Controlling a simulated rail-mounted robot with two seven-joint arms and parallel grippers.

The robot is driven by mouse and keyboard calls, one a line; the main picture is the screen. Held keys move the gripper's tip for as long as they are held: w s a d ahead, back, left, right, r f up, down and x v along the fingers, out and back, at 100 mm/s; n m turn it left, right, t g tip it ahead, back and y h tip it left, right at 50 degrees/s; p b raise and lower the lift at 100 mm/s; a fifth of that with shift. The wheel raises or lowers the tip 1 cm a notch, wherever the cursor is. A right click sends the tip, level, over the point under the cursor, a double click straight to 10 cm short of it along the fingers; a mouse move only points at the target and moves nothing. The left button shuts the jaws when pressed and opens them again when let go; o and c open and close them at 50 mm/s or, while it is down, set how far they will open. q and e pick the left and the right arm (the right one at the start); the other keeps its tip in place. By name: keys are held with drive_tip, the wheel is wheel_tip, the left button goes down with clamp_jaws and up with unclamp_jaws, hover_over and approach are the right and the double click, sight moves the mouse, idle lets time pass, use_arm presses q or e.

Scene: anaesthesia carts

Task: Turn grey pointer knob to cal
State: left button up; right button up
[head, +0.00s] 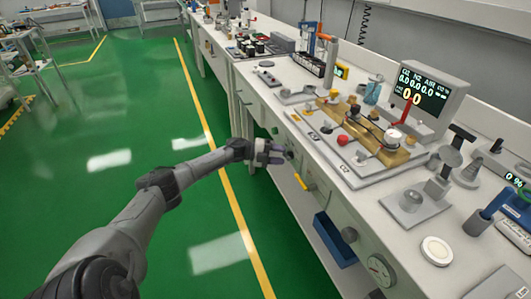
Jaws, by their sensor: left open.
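My left gripper (277,153) is open at the front face of the long bench, its fingers pointing right toward the panel. A small dark knob-like part shows right at the fingertips; I cannot tell whether they touch it. I cannot tell which of these is the pointer knob. Pointer direction and any "cal" marking are too small to read. My right gripper is not in view.
A yellow handle (300,182), a blue bin (335,240) and a round gauge (380,270) sit along the front face. The white benchtop (375,205) holds a brass assembly (372,132), a display (425,88) and several instruments. The green floor (130,130) left of the bench is clear.

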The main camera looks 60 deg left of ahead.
use_arm(q)
drive_tip(key=p+v, duration=0.4)
drive_tip(key=v, duration=0.9)
idle(0.4)
